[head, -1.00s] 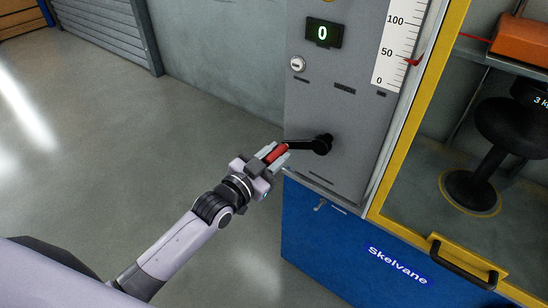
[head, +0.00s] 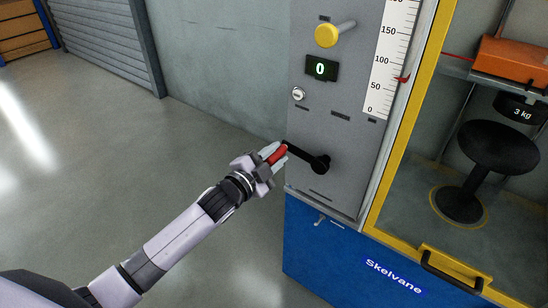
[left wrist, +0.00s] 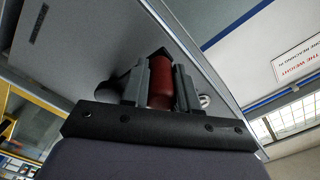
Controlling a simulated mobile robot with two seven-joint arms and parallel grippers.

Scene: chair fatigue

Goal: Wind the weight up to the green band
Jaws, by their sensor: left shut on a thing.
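The crank (head: 303,154) is a black arm on a hub low on the grey panel, pointing up and left from the hub. Its red grip (head: 278,155) is held between the fingers of my left gripper (head: 273,156); the red grip (left wrist: 160,82) also shows between them in the left wrist view. The black weight marked 3 kg (head: 519,108) hangs behind the window, above a round black stool (head: 497,147). A red pointer (head: 402,79) stands between 50 and 100 on the white scale (head: 387,65). No green band shows; the scale's top is cut off. My right gripper is out of view.
The panel carries a yellow knob (head: 327,35), a display reading 0 (head: 321,68) and a round lock (head: 298,93). A blue cabinet (head: 318,255) is below. The yellow-framed door has a handle (head: 455,275). The floor at left is clear.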

